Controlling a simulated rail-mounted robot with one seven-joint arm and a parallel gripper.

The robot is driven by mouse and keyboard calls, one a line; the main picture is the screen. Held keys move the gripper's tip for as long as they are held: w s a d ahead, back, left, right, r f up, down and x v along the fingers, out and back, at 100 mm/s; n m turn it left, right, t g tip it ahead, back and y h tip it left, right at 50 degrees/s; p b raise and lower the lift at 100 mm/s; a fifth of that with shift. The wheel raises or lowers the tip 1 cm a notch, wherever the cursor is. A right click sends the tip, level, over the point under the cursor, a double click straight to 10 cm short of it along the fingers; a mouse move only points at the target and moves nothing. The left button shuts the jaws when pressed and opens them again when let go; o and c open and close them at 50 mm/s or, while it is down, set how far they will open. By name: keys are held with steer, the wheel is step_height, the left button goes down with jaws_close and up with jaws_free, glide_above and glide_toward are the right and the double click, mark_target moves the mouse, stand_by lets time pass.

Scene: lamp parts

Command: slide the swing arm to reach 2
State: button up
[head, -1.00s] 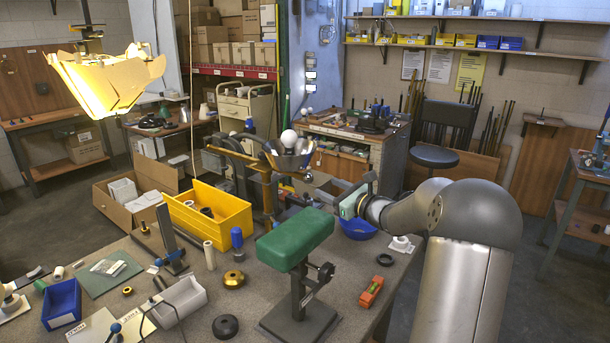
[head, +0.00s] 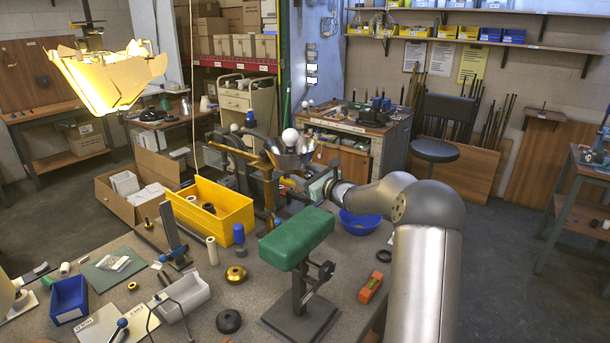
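The lamp's dark swing arm (head: 238,150) runs from the middle of the bench toward a metal shade (head: 287,158) with a round white bulb (head: 290,137). A brass-coloured upright with dark fittings (head: 268,190) stands below it. My gripper (head: 300,183) is just right of this upright and below the shade, with its pale green hand behind the green padded stand. Its fingertips blend into the dark lamp parts, so I cannot tell whether they touch or hold anything. No reach marks are legible.
A green padded stand (head: 297,238) rises in front of my gripper. A yellow bin (head: 226,212) is to the left and a blue bowl (head: 360,222) to the right. A lit paper-like lampshade (head: 105,75) hangs at upper left. An orange level (head: 370,288) lies near the bench's right edge.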

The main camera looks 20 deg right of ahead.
jaws_close()
steer(key=b+v, duration=0.1)
steer(key=v, duration=0.3)
steer(key=shift+w+d+b, duration=0.2)
steer(key=shift+d+b, duration=0.15)
steer(key=shift+d, duration=0.05)
steer(key=shift+o, duration=1.3)
jaws_free()
steer(key=b+v, duration=0.3)
steer(key=v, duration=1.4)
steer(key=shift+s+b, duration=0.25)
steer(key=shift+b, duration=0.1)
